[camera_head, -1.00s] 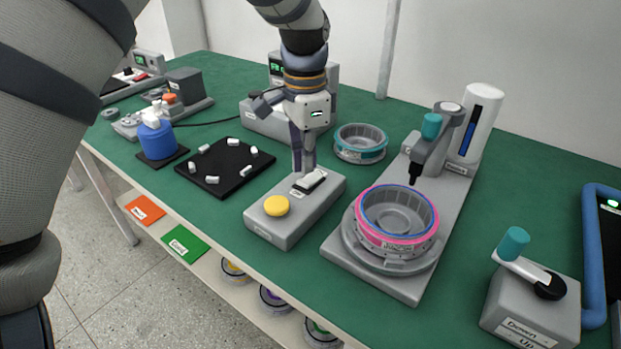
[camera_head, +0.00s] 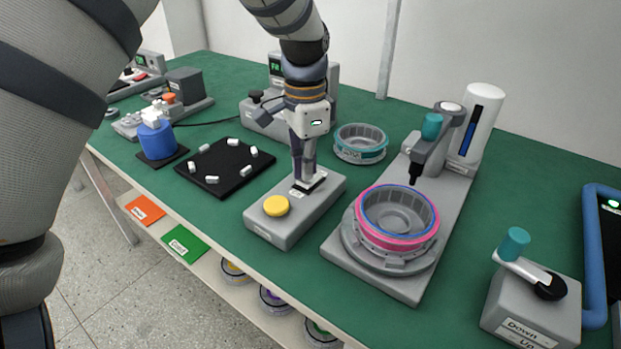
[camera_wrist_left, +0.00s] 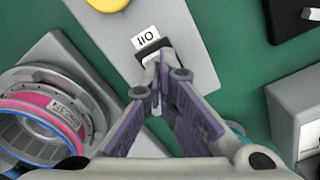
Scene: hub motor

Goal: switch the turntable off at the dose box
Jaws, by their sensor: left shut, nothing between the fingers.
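The dose box (camera_head: 292,211) is a grey block on the green table, with a yellow round button (camera_head: 276,205) and a black rocker switch (camera_head: 312,182). In the left wrist view, the switch (camera_wrist_left: 152,54) lies beside a white label reading "Off" (camera_wrist_left: 146,37). My left gripper (camera_head: 303,186) is shut and empty, pointing down with its fingertips at the switch; I cannot tell whether they press it. Its fingers (camera_wrist_left: 160,82) partly cover the switch. The turntable (camera_head: 386,262) carries a pink and blue ringed hub (camera_head: 398,222). My right gripper is not in view.
A dispenser post (camera_head: 478,125) with a teal-topped nozzle (camera_head: 431,126) stands behind the hub. A teal-banded hub (camera_head: 360,143) sits behind the dose box. A black mat (camera_head: 222,175) with white pieces lies left. A lever box (camera_head: 530,305) stands front right.

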